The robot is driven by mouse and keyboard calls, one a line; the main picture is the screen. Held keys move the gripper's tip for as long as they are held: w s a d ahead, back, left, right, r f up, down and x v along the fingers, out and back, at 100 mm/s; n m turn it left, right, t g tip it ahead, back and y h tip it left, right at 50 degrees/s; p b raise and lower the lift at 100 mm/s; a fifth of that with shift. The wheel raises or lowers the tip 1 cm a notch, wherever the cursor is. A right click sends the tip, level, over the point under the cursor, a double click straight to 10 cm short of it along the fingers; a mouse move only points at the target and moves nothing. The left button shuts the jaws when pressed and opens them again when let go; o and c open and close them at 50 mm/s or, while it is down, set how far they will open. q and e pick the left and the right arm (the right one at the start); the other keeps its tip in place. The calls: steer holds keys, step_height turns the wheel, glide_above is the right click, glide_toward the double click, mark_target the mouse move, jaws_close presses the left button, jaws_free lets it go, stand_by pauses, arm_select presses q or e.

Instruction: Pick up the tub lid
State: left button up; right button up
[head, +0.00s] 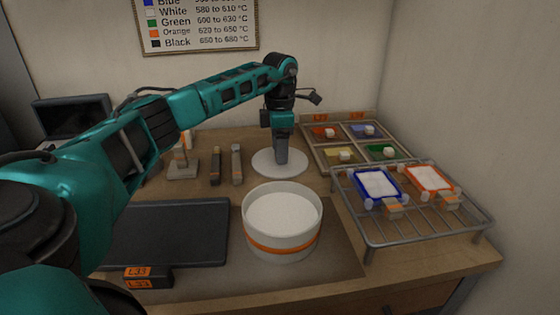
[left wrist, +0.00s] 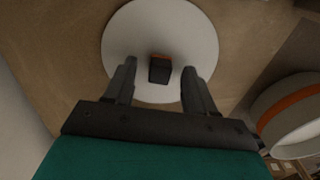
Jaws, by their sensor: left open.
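The tub lid (head: 262,166) is a round white disc lying flat on the table behind the tub. It also shows in the left wrist view (left wrist: 125,35), with a dark knob (left wrist: 160,70) edged in orange near its middle. My left gripper (head: 281,158) points down over the lid. In the left wrist view its open fingers (left wrist: 159,68) stand one on each side of the knob, with gaps visible on both sides. In the head view the gripper hides the knob. The white tub (head: 283,250) with an orange band stands open in front, with white contents. My right gripper is not in view.
A wire rack (head: 425,240) with blue-framed and orange-framed pieces stands at the right. Behind it is a tray (head: 318,155) with coloured compartments. A dark flat slab (head: 170,235) lies left of the tub, near a block labelled L33 (head: 148,277). Small tools (head: 237,165) stand left of the lid.

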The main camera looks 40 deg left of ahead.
arm_select(q)
jaws_close()
stand_by(0.4)
steer(key=shift+r, duration=0.15)
